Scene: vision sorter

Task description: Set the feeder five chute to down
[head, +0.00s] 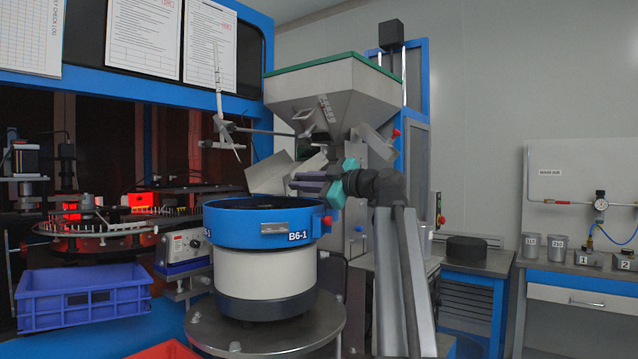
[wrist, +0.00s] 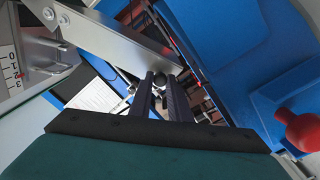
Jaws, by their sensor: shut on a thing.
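A grey sheet-metal chute (head: 268,173) hangs below the hopper, tilted, over the rim of a blue bowl feeder (head: 243,228) marked B6-1. My gripper (head: 296,181) reaches in from the right, beside the chute and just above the bowl. In the wrist view, its two dark fingers (wrist: 161,92) are closed on a small dark round knob (wrist: 160,78) near the end of a silver metal piece (wrist: 110,40), which seems to be part of the chute. Its exact joint to the knob is hidden by the fingers.
The grey hopper (head: 325,97) with a green rim stands above. A red knob (wrist: 300,128) is on a blue part right of my gripper in the wrist view. A blue crate (head: 85,297) is at lower left. A round dial machine (head: 100,228) stands behind.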

